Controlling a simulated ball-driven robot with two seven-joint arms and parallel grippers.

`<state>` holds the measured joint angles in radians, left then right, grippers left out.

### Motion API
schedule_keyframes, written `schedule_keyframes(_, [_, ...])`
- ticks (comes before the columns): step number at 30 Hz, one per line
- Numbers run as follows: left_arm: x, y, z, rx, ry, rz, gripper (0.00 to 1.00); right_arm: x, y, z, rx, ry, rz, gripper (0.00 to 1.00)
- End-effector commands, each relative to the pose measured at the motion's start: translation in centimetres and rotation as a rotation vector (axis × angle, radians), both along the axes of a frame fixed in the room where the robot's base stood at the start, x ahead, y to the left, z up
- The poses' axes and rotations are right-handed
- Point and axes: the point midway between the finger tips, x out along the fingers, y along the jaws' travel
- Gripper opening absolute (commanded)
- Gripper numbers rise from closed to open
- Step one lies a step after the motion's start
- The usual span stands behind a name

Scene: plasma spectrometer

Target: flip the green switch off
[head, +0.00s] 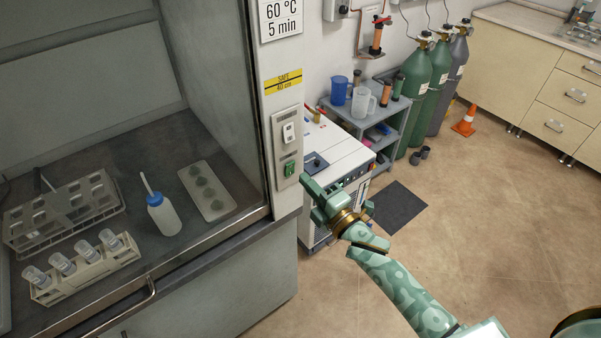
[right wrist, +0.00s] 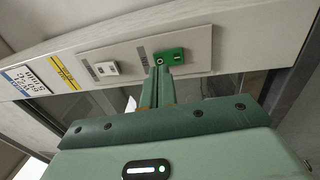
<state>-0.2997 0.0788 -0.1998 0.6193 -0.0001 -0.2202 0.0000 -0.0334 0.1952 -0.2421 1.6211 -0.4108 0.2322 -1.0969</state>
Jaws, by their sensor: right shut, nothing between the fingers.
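The green switch (head: 290,168) is on a pale panel on the fume hood's right post, below a white switch (head: 288,132). In the right wrist view the green switch (right wrist: 174,55) shows a round mark at one end and a bar mark at the other. My right gripper (head: 306,182) is shut and empty, with its fingertips beside the lower part of the green switch. In the right wrist view the closed fingertips (right wrist: 160,72) lie over the round-mark end; I cannot tell whether they touch. My left gripper is out of view.
The fume hood holds a wash bottle (head: 163,215), a rack of vials (head: 85,268) and a tray (head: 207,190). A white machine (head: 338,150) stands just behind my right gripper. A grey cart (head: 395,108) and gas cylinders (head: 417,85) stand farther back. Floor at right is mostly clear.

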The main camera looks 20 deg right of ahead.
Motion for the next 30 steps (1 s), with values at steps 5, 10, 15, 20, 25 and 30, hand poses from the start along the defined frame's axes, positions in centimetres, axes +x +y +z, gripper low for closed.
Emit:
schedule_keyframes(5, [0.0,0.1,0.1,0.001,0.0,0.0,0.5,2.3,0.8,0.3,0.0,-0.001,-0.001,0.0])
schedule_keyframes(10, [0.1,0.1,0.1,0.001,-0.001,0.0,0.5,3.1,1.1,0.4,0.0,0.001,0.0,0.0])
schedule_keyframes(15, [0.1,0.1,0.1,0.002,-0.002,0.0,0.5,3.2,1.1,0.4,0.0,0.001,-0.001,0.0])
schedule_keyframes(20, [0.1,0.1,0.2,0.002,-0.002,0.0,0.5,3.2,1.1,0.4,0.0,0.001,-0.001,0.0])
schedule_keyframes(25, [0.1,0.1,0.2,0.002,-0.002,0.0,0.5,3.5,1.3,0.5,0.0,0.001,-0.001,0.0])
schedule_keyframes(30, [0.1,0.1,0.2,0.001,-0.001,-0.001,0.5,3.5,1.2,0.6,0.0,0.001,-0.001,0.0])
